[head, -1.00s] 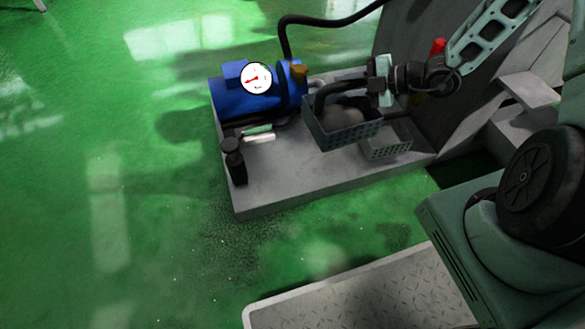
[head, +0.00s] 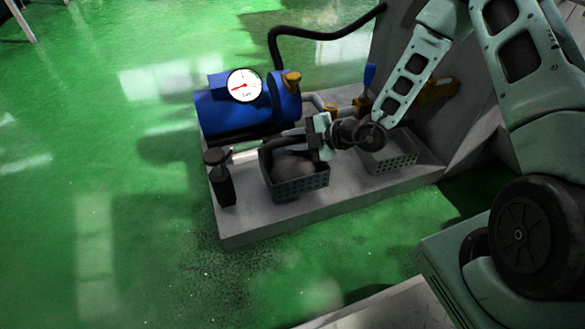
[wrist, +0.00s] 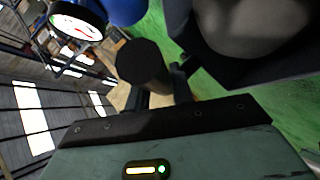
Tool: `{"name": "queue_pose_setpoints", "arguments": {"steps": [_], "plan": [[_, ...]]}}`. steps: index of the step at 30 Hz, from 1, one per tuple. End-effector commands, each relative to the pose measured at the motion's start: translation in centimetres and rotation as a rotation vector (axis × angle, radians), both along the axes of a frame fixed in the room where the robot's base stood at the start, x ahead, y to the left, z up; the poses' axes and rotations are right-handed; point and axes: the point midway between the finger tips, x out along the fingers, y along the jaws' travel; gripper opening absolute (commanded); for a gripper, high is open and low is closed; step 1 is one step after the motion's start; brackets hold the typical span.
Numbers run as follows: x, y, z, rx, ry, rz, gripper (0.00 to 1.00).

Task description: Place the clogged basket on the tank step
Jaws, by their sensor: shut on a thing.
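The clogged basket (head: 300,186) is a dark perforated box with a rounded grey lump inside and a thick dark handle (head: 283,143). My gripper (head: 312,142) is shut on this handle, at the basket's upper side. In the wrist view, the basket (wrist: 262,58) with its grey lump fills the upper right, and the round dark handle end (wrist: 138,62) is near the centre. The basket is low over the grey tank step (head: 285,219), level or nearly so. I cannot tell whether its bottom touches the step.
A second, lighter perforated basket (head: 392,160) sits on the step to the right. A blue pump (head: 235,108) with a white gauge (head: 244,85) is behind left. A black bottle-like part (head: 221,180) stands at the left edge. The step's front strip is bare.

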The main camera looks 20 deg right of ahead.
Motion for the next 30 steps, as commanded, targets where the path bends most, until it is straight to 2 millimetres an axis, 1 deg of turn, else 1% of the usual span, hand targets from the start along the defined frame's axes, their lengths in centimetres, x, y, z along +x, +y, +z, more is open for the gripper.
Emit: {"name": "queue_pose_setpoints", "arguments": {"steps": [1, 3, 10, 16, 18, 25, 29, 30], "plan": [[0.0, 0.1, -1.6, 0.002, -0.002, 0.001, 0.00], [0.0, 0.1, -2.5, 0.002, -0.002, 0.001, 0.00], [0.1, 0.1, -3.9, 0.002, -0.004, 0.001, 0.00], [0.1, 0.1, -6.5, 0.002, -0.003, 0.001, 0.00], [0.1, 0.0, -6.8, 0.002, -0.003, 0.001, 0.00], [0.1, 0.0, -6.6, 0.002, -0.003, 0.001, 0.00], [0.1, 0.0, -6.8, 0.002, -0.003, 0.001, 0.00], [0.0, 0.0, -7.0, 0.001, -0.001, 0.000, 0.26]]}}
